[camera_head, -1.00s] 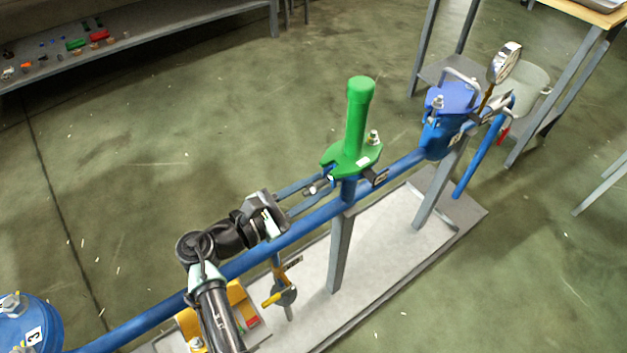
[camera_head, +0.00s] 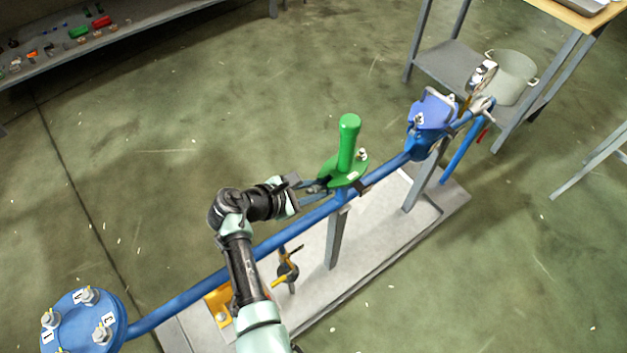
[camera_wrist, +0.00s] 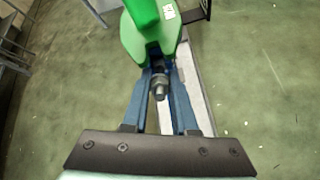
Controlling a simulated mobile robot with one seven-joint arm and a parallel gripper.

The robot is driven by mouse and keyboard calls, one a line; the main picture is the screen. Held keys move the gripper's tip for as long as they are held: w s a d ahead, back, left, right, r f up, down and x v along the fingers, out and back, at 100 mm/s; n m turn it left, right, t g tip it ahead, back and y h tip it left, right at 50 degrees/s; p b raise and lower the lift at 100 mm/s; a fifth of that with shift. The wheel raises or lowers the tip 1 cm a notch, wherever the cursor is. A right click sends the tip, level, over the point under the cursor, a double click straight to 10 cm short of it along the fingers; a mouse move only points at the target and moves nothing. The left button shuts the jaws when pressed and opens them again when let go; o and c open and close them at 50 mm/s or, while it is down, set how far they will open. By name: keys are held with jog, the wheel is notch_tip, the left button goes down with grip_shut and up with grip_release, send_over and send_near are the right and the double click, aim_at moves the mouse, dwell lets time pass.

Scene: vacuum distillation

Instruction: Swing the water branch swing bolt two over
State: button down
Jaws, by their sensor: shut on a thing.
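A green flanged cap with a tall green handle (camera_head: 347,150) sits on the blue water branch pipe (camera_head: 301,229). It also fills the top of the wrist view (camera_wrist: 150,35). A grey swing bolt with a nut (camera_wrist: 159,86) sticks out from the cap's near edge toward my wrist camera. My gripper (camera_head: 316,189) reaches in from the left of the cap. Its two blue-grey fingers (camera_wrist: 160,90) are shut on that bolt, one on each side. A second bolt (camera_head: 362,155) stands upright on the cap's far side. Any number on the held bolt is unreadable.
A blue capped branch (camera_head: 430,118) with a gauge (camera_head: 483,76) stands farther right. A numbered blue flange (camera_head: 84,318) is at lower left. A yellow-handled valve (camera_head: 287,273) hangs below the pipe. The floor left of the pipe is clear.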

jog(key=shift+p, duration=0.3)
jog(key=c, duration=0.9)
grip_release()
jog(key=shift+c, duration=0.2)
jog(key=shift+r, duration=0.1)
jog(key=p+v, duration=0.2)
jog(key=v, duration=1.1)
jog(key=shift+d+r+p, duration=0.15)
jog(key=shift+r+p, duration=0.05)
jog(key=shift+p, duration=0.1)
jog(key=shift+w, duration=0.15)
